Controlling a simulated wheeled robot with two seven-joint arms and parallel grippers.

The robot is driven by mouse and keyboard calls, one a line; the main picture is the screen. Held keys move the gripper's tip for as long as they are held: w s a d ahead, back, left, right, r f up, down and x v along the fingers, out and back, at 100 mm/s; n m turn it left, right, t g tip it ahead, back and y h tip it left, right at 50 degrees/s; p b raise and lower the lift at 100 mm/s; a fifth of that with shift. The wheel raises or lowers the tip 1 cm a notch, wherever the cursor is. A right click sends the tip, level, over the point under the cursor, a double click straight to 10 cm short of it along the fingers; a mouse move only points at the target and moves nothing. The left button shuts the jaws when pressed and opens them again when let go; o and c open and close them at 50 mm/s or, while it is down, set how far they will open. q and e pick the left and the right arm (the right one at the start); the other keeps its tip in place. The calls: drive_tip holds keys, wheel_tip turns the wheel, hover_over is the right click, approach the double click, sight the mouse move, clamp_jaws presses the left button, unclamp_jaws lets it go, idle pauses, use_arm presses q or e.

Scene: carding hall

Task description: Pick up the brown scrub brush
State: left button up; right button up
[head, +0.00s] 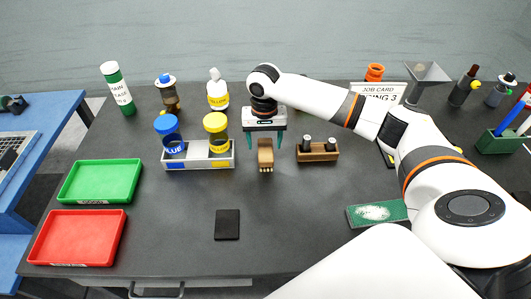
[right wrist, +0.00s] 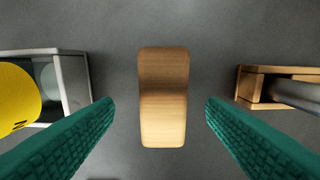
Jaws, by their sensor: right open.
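The brown scrub brush (head: 265,152) lies on the dark table, between the grey tray with the jars and the small wooden block. Its bristles show at its near end in the head view. In the right wrist view the brush (right wrist: 163,97) is a wooden block between the two green fingers, with clear gaps on both sides. My right gripper (head: 264,141) is open and above the brush, pointing down, not touching it as far as I can see. Its fingers also show in the right wrist view (right wrist: 160,112). My left gripper is not in view.
The grey tray (head: 232,155) with blue and yellow lidded jars stands close left of the brush. A wooden holder (head: 334,155) stands close right. Green (head: 137,182) and red (head: 120,240) trays lie left. A black pad (head: 227,225) lies in front, with bare table around it.

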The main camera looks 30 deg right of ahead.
sight(266, 149)
drive_tip(key=shift+s+d+f+p, duration=0.1)
drive_tip(key=shift+f+p, duration=0.15)
drive_tip(key=shift+f, duration=1.05)
drive_tip(key=shift+d+f+p, duration=0.1)
drive_tip(key=shift+f+p, duration=0.1)
drive_tip(key=shift+f, duration=1.05)
drive_tip(key=c, duration=1.1)
drive_tip(key=shift+r, duration=0.15)
wheel_tip(266, 149, up, 10)
drive_tip(key=shift+f+b, duration=0.1)
drive_tip(key=shift+b, duration=0.45)
